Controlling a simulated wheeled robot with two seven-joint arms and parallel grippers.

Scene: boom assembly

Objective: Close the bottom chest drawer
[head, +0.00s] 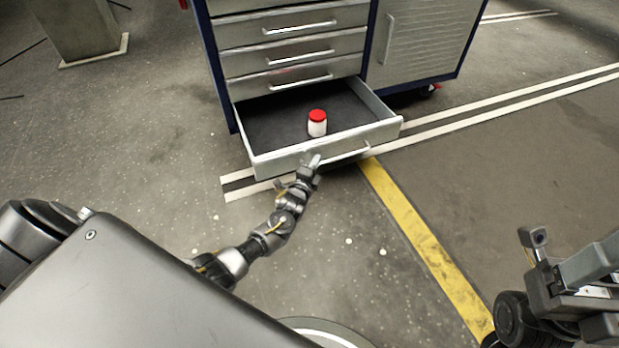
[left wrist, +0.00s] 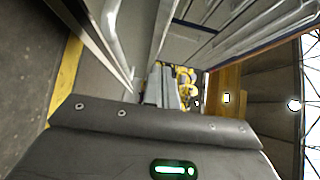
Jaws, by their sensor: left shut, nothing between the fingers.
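The bottom drawer (head: 283,160) of the metal tool chest (head: 285,50) is pulled well out in the head view. Its dark floor shows, and a white jar with a red lid (head: 317,123) stands upright inside near the front. My left gripper (head: 314,160) is shut and empty at the middle of the drawer front, by its handle (head: 350,156). I cannot tell whether it touches the front. The left wrist view shows the handle (left wrist: 111,22) close up. My right gripper (head: 562,262) is at the lower right, away from the chest; its finger opening is unclear.
The drawers above (head: 290,45) and the cabinet door (head: 420,40) are shut. Open floor with white lines and a yellow stripe (head: 415,230) lies before the chest. A grey pillar base (head: 85,30) stands at the far left.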

